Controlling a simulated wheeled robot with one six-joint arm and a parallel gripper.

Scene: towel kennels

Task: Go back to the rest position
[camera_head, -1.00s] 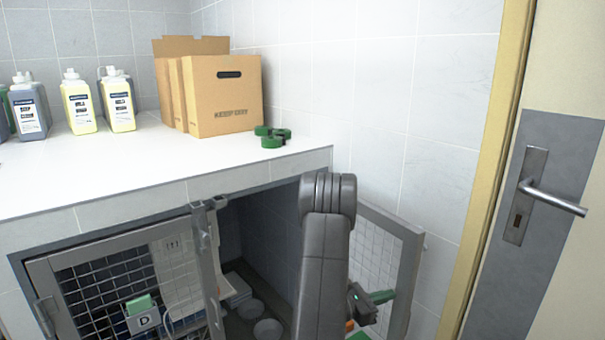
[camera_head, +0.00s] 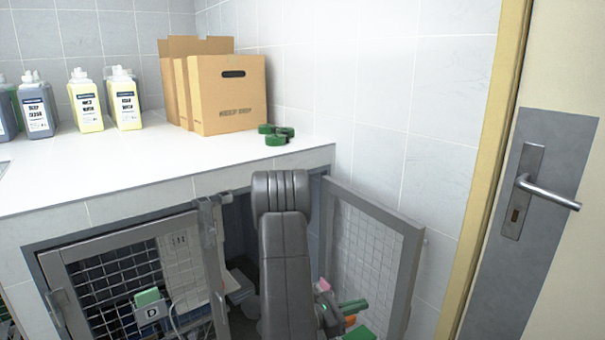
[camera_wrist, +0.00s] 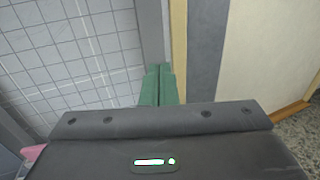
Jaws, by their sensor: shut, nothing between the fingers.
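My gripper (camera_wrist: 159,85) shows in the wrist view with its green fingers together and nothing between them. In the head view the gripper (camera_head: 352,307) is low, right of my arm, in front of the open mesh door (camera_head: 368,265). In the wrist view the mesh door (camera_wrist: 75,50) fills the left side, close to the fingers; I cannot tell whether they touch. My arm hides part of the kennel opening.
The left kennel door (camera_head: 140,285) looks closed and carries a green tag. The counter (camera_head: 130,175) holds bottles (camera_head: 88,105), cardboard boxes (camera_head: 228,95) and green rings (camera_head: 275,134). A door with a handle (camera_head: 548,192) stands at right. A pink item (camera_head: 324,284) is low behind the gripper.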

